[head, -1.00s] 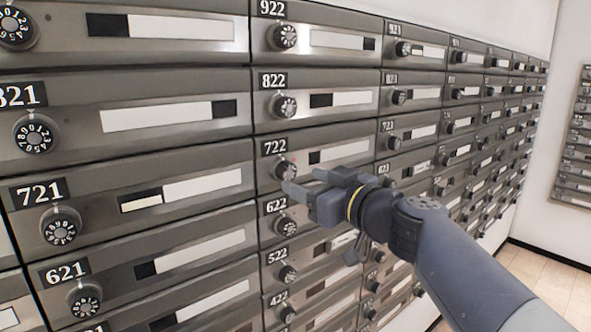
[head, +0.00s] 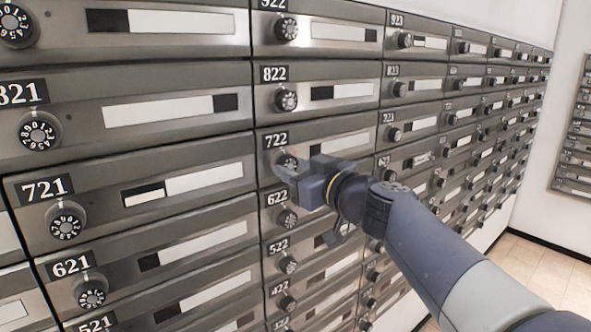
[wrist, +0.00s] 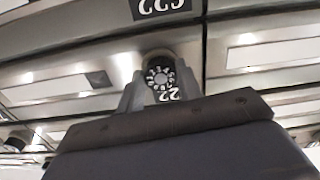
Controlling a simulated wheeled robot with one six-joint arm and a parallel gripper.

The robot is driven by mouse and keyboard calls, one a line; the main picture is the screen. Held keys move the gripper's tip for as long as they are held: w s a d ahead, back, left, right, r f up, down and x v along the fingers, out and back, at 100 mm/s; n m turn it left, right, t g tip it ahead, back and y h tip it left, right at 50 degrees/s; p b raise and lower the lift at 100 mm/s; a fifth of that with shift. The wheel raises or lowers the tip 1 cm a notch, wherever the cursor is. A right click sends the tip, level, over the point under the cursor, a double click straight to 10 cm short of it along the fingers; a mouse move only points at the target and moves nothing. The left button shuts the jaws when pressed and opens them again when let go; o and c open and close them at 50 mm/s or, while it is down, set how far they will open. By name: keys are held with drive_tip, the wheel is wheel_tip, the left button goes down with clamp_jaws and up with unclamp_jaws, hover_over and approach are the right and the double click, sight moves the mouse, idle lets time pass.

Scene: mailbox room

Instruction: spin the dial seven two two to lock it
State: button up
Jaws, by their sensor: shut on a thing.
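The dial of mailbox 722 (head: 287,161) is a small round black knob with white digits, below the black 722 plate (head: 278,141). My gripper (head: 288,171) reaches it from the right and partly hides it in the head view. In the wrist view, which is upside down, the dial (wrist: 160,76) sits between the two grey fingers of my gripper (wrist: 158,88), which are shut on it. The 722 plate (wrist: 172,95) is partly hidden there by my gripper's body. Which digit is set cannot be read.
Other mailboxes with dials surround it closely: the 822 dial (head: 286,99) above, the 622 dial (head: 288,218) below, the 721 dial (head: 67,226) at left. The 622 plate (wrist: 162,8) shows at the top of the wrist view. Tiled floor (head: 545,272) lies at right.

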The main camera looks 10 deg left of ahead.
drive_tip(key=c, duration=0.4)
drive_tip(key=shift+f+m+b, duration=0.1)
drive_tip(key=shift+m+b, duration=0.3)
drive_tip(key=shift+b, duration=0.05)
